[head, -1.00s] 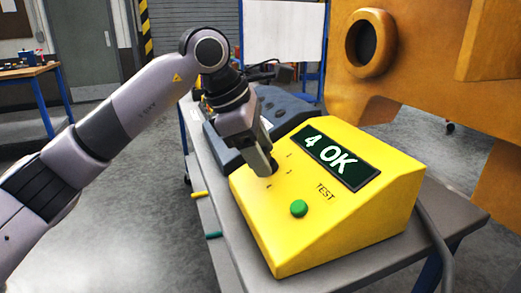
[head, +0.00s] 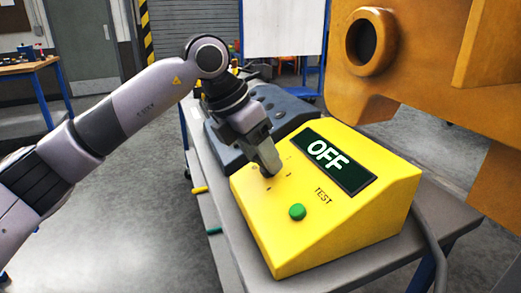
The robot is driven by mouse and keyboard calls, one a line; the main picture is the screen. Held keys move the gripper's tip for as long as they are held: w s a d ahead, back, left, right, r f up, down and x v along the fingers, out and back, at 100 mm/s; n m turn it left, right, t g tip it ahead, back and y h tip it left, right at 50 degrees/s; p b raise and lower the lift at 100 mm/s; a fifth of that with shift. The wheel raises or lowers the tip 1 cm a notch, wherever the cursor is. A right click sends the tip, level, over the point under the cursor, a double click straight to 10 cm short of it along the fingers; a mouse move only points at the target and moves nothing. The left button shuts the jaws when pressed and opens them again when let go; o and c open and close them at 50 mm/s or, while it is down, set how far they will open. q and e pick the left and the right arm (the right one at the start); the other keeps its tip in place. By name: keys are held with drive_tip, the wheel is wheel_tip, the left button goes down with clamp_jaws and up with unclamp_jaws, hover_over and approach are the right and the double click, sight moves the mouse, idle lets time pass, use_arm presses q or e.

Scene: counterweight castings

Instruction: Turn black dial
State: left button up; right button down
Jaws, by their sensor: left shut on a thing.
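The yellow test box (head: 345,213) stands on a grey table, with its sloped face up. Its display (head: 335,163) reads OFF in white on dark green. A green button (head: 297,212) sits below the word TEST on the same face. My left gripper (head: 271,171) points down onto the upper left of the face and is shut at the dial's place. The black dial is mostly hidden by the fingers, so I cannot tell where it points. My right gripper is not in view.
A dark grey case with round recesses (head: 277,107) lies behind the box on the grey table (head: 340,276). A large orange casting (head: 425,70) with a round bore stands close at the right. A grey cable (head: 430,232) runs down beside the box.

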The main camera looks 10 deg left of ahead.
use_arm(q)
drive_tip(key=shift+n, duration=1.3)
drive_tip(key=o, duration=1)
drive_tip(key=shift+o, duration=0.2)
drive_tip(key=shift+r, duration=0.1)
drive_tip(key=v, duration=0.7)
drive_tip(key=shift+p, duration=0.3)
drive_tip(key=shift+a, duration=0.15)
